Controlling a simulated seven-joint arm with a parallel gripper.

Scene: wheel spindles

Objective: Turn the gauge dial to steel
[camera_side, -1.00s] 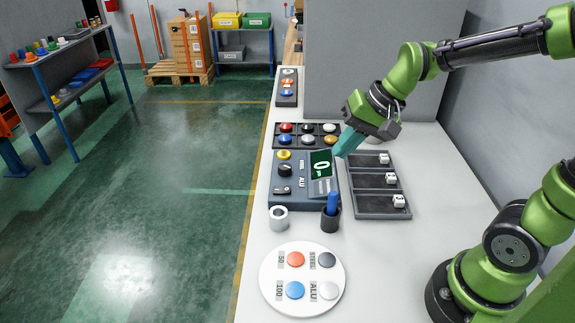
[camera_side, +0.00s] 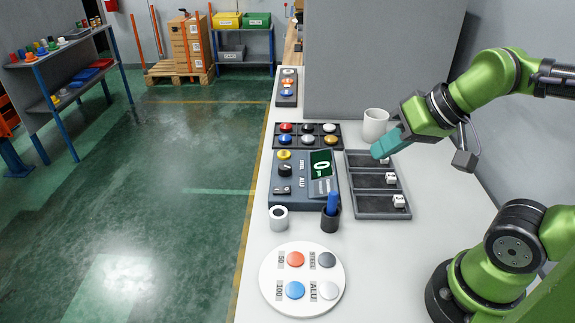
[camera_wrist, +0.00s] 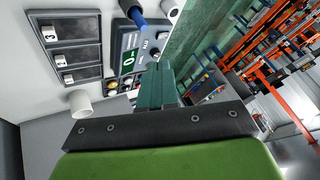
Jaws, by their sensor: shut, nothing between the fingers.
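The gauge (camera_side: 284,197) is a dark blue-grey box on the white bench, with a tilted green screen (camera_side: 321,163) reading 0. Its black dial (camera_side: 285,170) sits below a yellow button (camera_side: 284,155), beside the printed words STEEL and ALU. Which word the dial points at is too small to tell. My gripper (camera_side: 379,153) is shut and empty, its teal fingers above the back of the dark three-compartment tray (camera_side: 377,213), right of the gauge and apart from the dial. In the wrist view the gauge (camera_wrist: 116,45) is partly cut off and the fingers (camera_wrist: 155,72) are together.
A white mug (camera_side: 375,124) stands behind the tray. A rack of coloured buttons (camera_side: 296,135) lies behind the gauge. A dark cup with a blue pen (camera_side: 331,218) and a white ring (camera_side: 279,218) stand in front. A round white plate (camera_side: 303,271) with coloured discs lies nearer.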

